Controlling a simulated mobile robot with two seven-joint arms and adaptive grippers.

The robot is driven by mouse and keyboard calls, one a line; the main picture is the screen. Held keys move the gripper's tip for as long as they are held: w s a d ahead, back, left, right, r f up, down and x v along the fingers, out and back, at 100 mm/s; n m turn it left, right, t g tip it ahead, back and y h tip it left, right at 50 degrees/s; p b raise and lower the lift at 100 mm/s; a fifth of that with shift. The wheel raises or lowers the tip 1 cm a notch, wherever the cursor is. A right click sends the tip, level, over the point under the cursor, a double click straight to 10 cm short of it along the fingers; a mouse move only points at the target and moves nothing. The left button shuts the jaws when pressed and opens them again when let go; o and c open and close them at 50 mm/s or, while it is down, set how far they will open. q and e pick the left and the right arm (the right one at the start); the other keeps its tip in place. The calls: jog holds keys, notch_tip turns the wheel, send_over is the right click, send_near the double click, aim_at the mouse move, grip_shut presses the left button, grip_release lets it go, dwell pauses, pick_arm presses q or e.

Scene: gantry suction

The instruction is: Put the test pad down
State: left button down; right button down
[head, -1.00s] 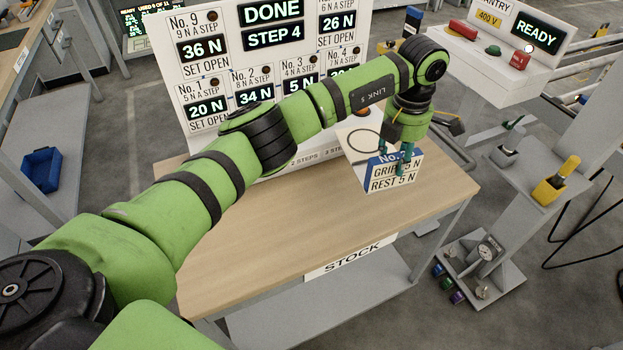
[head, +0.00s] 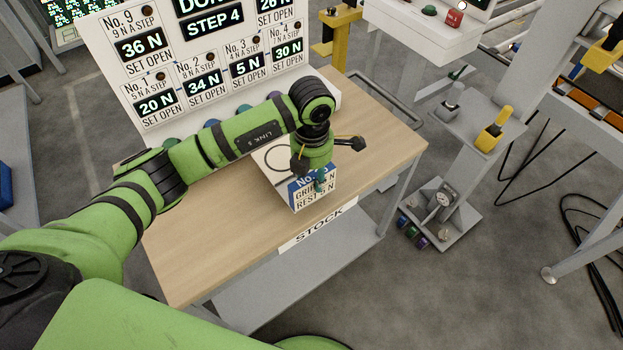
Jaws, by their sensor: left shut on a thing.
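My left gripper (head: 319,183) points down over the right part of a small box near the front right of the wooden table. It is shut on the test pad, which is mostly hidden by the fingers; only teal parts show there, and I cannot tell finger from pad. I cannot tell whether the pad touches the box. My right gripper is not in view.
A white panel (head: 128,72) with force readouts stands at the table's back, with several coloured round parts at its foot. The table (head: 215,245) is bare at its front left. A grey stand (head: 480,140) with a yellow-handled tool is to the right.

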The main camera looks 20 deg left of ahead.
pick_arm(q)
notch_tip(320, 180, down, 4)
jog(key=shift+r+p, duration=0.25)
jog(key=shift+p, duration=0.4)
jog(key=shift+f, duration=0.2)
jog(key=c, duration=0.8)
grip_release()
jog(key=shift+f, duration=0.1)
